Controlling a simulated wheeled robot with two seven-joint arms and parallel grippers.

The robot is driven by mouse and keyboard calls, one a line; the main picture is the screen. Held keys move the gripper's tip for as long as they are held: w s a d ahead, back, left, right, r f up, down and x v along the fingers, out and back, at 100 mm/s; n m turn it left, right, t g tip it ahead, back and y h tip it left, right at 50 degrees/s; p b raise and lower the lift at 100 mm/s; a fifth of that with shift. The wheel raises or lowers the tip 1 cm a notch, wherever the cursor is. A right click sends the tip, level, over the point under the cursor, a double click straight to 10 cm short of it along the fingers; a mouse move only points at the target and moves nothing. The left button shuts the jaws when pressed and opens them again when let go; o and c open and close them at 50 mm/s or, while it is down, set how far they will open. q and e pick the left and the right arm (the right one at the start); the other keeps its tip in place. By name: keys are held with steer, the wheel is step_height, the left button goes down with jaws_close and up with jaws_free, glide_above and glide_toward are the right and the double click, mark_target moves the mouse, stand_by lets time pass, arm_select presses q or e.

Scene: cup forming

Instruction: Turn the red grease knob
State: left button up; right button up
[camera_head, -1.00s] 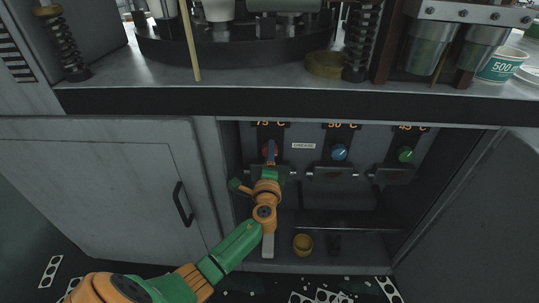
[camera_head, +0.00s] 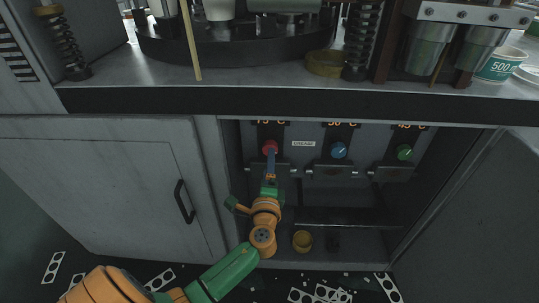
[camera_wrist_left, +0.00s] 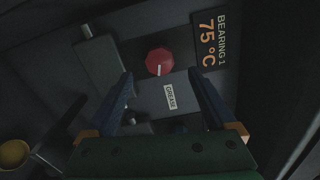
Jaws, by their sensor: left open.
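The red grease knob (camera_head: 270,147) is on the panel inside the open cabinet, at the left of a row of knobs. In the left wrist view the red knob (camera_wrist_left: 160,62) shows in full, with a white pointer mark on its lower part. My left gripper (camera_head: 270,160) is just in front of and below the knob. In the wrist view its two blue fingers (camera_wrist_left: 160,90) are spread apart, with nothing between the tips and the knob ahead of them. My right gripper is out of view.
A white GREASE label (camera_head: 303,144) is right of the red knob. A blue knob (camera_head: 339,151) and a green knob (camera_head: 404,152) sit further right. A yellow cup (camera_head: 302,241) stands on the cabinet floor. The counter edge (camera_head: 300,104) overhangs the panel.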

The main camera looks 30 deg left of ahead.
arm_select(q)
steer(key=shift+s+d, duration=0.25)
steer(key=shift+s, duration=0.2)
steer(key=shift+f, duration=0.1)
steer(key=s+d+f+g+h, duration=0.1)
steer(key=s+f+g+h, duration=0.1)
steer(key=f, duration=0.6)
steer(key=s+d+f+g+h, duration=0.1)
steer(key=s+f+g+h, duration=0.1)
steer(key=f, duration=0.6)
steer(key=s+d+f+n+g+h, duration=0.2)
steer(key=s+d+f+n+g, duration=0.15)
steer(key=s+f, duration=0.65)
steer(key=s+d+f+n+g+h, duration=0.2)
steer(key=s+f+n+g, duration=0.15)
steer(key=s+f, duration=0.65)
steer(key=s+d+f+n+g+h, duration=0.2)
steer(key=s+f+n+g, duration=0.15)
steer(key=s, duration=1.15)
step_height(320, 180, up, 19)
steer(key=p, duration=1.9)
steer(key=shift+w+d+n+p, duration=0.2)
steer(key=shift+w+n+p, duration=0.15)
steer(key=shift+p, duration=0.05)
